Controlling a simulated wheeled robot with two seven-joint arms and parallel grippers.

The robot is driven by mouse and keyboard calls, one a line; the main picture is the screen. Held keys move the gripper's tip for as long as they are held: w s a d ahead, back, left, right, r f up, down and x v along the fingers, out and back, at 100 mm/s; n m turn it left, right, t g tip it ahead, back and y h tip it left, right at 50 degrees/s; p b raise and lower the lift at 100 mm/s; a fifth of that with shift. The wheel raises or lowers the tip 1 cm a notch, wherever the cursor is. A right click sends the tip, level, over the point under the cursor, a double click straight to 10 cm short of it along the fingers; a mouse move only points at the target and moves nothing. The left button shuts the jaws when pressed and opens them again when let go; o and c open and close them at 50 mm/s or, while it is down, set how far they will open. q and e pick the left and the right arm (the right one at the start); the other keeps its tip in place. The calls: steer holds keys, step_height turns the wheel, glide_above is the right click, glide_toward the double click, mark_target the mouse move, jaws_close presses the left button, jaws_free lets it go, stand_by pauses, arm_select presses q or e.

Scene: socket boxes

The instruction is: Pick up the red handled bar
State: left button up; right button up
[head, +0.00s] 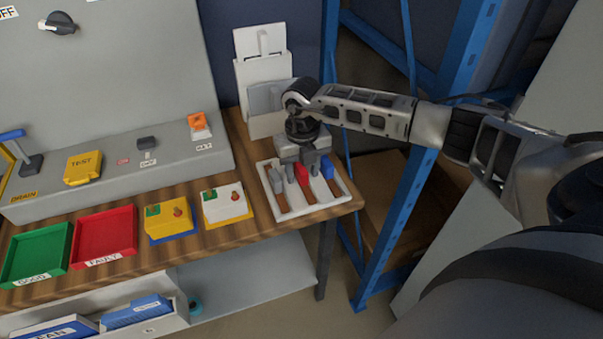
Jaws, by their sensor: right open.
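The red handled bar (302,174) lies in the middle slot of a white tray (288,213) at the right end of the wooden table. Its brown lower part (308,196) shows in the slot. A grey handled bar (277,175) lies to its left and a blue handled bar (327,167) to its right. My right gripper (302,176) is over the tray, pointing down, with its open fingers on either side of the red handle. I cannot tell whether they touch it. My left gripper is not in view.
A yellow and white box (228,206) and a yellow and blue box (172,224) stand left of the tray. Further left are a red tray (106,233) and a green tray (37,254). A grey panel stands behind, and a blue rack post (395,228) is at the right.

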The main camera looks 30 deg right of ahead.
mark_target(302, 169)
jaws_close()
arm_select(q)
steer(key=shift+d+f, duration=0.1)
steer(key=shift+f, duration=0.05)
arm_select(e)
steer(key=shift+r, duration=0.15)
steer(key=shift+w+r, duration=0.1)
steer(key=shift+r, duration=0.15)
step_height(302, 169, up, 2)
steer(key=shift+r+b, duration=0.15)
steer(key=shift+b, duration=0.6)
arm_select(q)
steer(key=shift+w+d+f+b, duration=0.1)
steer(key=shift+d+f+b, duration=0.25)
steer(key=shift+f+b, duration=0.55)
arm_select(e)
steer(key=s+a+r, duration=0.8)
steer(key=s+r, duration=0.2)
steer(key=s, duration=0.1)
steer(key=shift+a, duration=0.4)
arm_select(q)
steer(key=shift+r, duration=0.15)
